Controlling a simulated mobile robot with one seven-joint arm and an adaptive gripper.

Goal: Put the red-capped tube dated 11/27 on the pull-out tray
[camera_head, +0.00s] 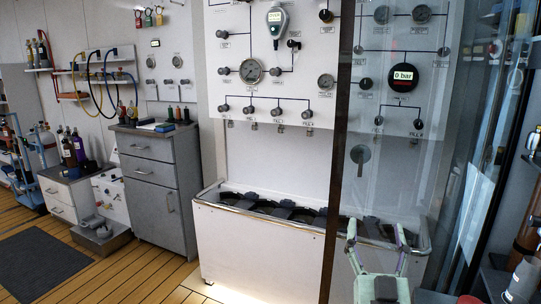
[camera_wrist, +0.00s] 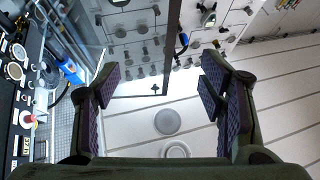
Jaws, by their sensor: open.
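My gripper (camera_head: 376,240) is at the lower right of the head view, in front of the glass panel. Its pale green fingers point up and stand apart with nothing between them. In the wrist view my gripper (camera_wrist: 160,85) is also open and empty, with a wide gap between its dark ridged pads. No 11/27 date is readable in either view. I cannot make out a pull-out tray for certain.
A white fill station (camera_head: 258,245) with a metal rail stands below the gauge panel (camera_head: 290,80). A grey drawer cabinet (camera_head: 155,185) is to its left. A dark upright post (camera_head: 337,150) edges the glass. Several round items and a blue object (camera_wrist: 70,70) crowd the wrist view's left.

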